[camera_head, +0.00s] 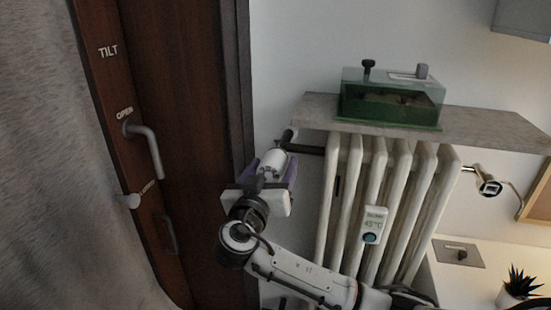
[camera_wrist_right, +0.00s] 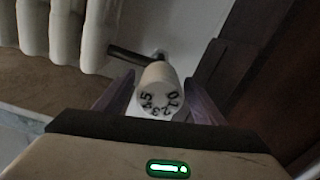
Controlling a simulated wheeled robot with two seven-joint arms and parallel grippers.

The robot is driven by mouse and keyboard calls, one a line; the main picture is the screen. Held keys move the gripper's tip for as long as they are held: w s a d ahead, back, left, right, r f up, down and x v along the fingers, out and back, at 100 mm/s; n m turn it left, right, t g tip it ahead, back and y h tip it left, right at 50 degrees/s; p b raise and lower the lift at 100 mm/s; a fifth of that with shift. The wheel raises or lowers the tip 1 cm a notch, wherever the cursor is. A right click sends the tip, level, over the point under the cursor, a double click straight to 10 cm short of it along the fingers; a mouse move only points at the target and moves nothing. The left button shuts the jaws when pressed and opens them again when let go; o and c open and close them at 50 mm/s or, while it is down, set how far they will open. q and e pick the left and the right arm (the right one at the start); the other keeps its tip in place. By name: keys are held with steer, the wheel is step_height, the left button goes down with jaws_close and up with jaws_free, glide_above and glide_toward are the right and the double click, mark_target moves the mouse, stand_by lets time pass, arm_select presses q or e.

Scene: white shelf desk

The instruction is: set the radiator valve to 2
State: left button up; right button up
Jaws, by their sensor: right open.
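The radiator valve (camera_head: 272,160) is a white knob at the upper left of the white ribbed radiator (camera_head: 343,190), on a dark pipe. In the right wrist view the knob (camera_wrist_right: 158,92) faces the camera, with dark digits round its end face; 5, 3, 2, 1 and 0 seem readable. My right gripper (camera_head: 266,172) is at the valve. In the right wrist view its purple fingers (camera_wrist_right: 158,100) stand open on either side of the knob, with a visible gap at each side. Which digit is set cannot be told. My left gripper is not in view.
A grey shelf (camera_head: 470,125) runs above the radiator, with a green clear-sided box (camera_head: 392,98) on it. A brown door (camera_head: 180,120) with handles stands close left of the valve.

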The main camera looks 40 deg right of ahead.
steer(key=shift+x, duration=1.05)
steer(key=shift+w+d, duration=0.15)
steer(key=shift+d, duration=0.05)
